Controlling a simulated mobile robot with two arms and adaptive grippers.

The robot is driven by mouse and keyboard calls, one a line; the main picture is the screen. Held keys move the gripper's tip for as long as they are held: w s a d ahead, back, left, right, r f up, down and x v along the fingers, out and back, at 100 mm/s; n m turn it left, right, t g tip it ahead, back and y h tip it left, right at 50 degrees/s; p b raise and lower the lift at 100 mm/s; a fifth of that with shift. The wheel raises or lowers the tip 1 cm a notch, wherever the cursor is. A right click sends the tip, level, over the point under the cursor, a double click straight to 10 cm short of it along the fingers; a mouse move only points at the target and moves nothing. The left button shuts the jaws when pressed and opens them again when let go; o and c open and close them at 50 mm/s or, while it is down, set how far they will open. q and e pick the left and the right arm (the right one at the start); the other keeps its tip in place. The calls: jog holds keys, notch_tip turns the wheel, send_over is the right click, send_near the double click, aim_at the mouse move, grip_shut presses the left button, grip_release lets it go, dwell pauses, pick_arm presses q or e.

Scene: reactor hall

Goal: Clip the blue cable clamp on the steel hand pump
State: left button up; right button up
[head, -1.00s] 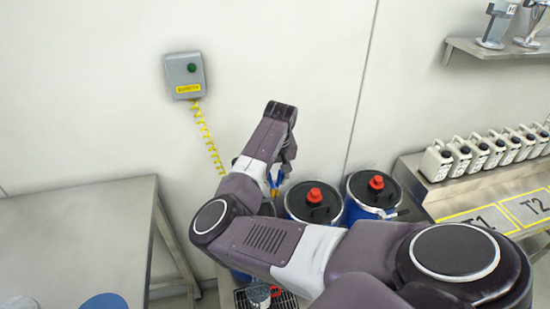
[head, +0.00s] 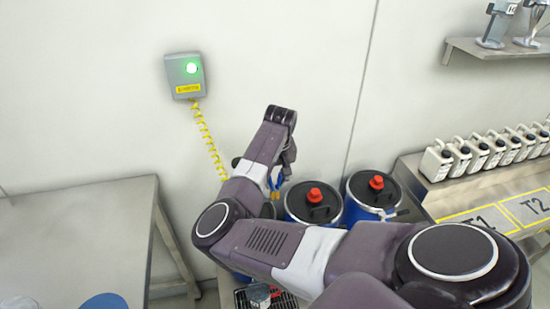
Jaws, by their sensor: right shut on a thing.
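My right gripper (head: 283,172) hangs jaws down in the middle of the head view, partly hidden by its own wrist. It is shut on the blue cable clamp (head: 275,184), of which only a small blue part shows beneath the jaws. I cannot make out the steel hand pump; my right arm covers the area around the clamp. My left gripper is not in view.
Blue drums with black lids and red caps stand right of the gripper, one nearer (head: 314,202) and one farther right (head: 374,190). A steel table (head: 75,235) is at left. White canisters (head: 436,160) line a bench at right.

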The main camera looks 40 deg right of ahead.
jog(key=o, duration=1)
jog(key=shift+o, duration=0.2)
notch_tip(320, 180, up, 12)
jog(key=s+a, duration=0.1)
jog(key=s, duration=0.1)
jog(key=shift+s+a+f, duration=0.1)
jog(key=shift+f, duration=0.05)
